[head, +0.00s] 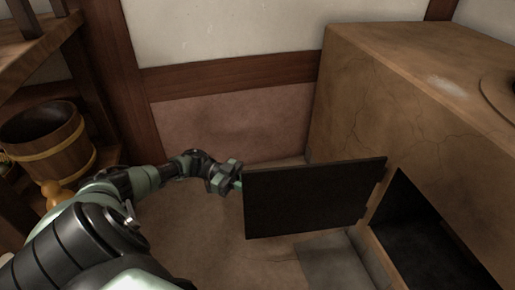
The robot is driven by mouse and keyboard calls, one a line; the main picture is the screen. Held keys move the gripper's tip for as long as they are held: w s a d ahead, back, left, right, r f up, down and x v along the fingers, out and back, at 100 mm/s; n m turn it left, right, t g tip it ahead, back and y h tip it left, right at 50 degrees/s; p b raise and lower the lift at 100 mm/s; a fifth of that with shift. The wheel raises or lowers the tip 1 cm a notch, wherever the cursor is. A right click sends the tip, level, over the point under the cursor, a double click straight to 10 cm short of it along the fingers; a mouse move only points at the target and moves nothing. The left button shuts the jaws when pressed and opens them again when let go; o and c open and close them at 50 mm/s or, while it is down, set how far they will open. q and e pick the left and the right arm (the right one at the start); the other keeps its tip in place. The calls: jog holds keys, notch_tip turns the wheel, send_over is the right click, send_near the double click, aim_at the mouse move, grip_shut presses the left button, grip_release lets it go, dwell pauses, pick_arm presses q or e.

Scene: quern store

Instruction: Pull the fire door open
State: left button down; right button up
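The fire door (312,197) is a dark flat panel, hinged at its right edge on the front of the brown clay stove (400,95). It stands swung well out from the stove, and the dark firebox opening (425,240) shows to its right. My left gripper (236,182) is at the door's free left edge. Its fingertips are largely hidden by the door, so I cannot tell whether they are shut on a handle. No handle shows clearly. My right gripper is not in view.
A grey slab (345,264) lies on the floor before the opening. A timber-framed wall (230,75) closes the back.

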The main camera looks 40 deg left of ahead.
pick_arm(q)
jog(key=shift+w+f, duration=0.1)
jog(key=shift+w, duration=0.1)
dwell(0.3)
jog(key=c, duration=1.4)
grip_release()
jog(key=shift+a, duration=0.15)
jog(key=v, duration=0.7)
jog(key=shift+a, duration=0.25)
